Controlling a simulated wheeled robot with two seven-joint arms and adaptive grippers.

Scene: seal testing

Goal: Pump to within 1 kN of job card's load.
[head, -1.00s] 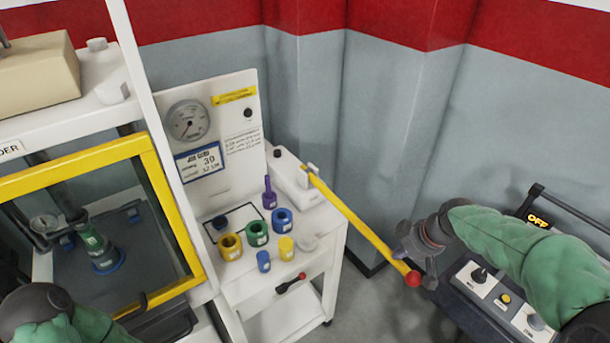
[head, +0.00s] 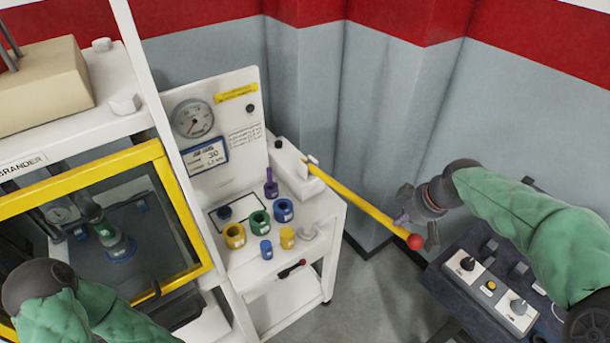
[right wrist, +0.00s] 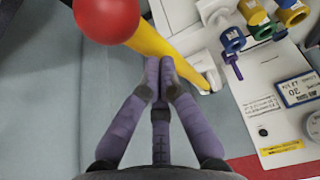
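The pump's yellow lever (head: 358,201) slopes from the white pump body (head: 290,163) to a red ball (head: 415,241) at its free end. My right gripper (head: 402,218) is at the lever just short of the ball. In the right wrist view its purple fingers (right wrist: 160,62) are closed together, tips against or right beside the lever (right wrist: 150,40); nothing shows clearly between them. The pressure gauge (head: 192,118) is on the white panel; its scale is too small to read.
Several coloured rings and cylinders, including a green ring (head: 258,223), stand on the white cart (head: 318,215). A yellow-framed guard (head: 178,205) encloses the press at left. A dark control console (head: 490,285) stands at lower right, below my right arm.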

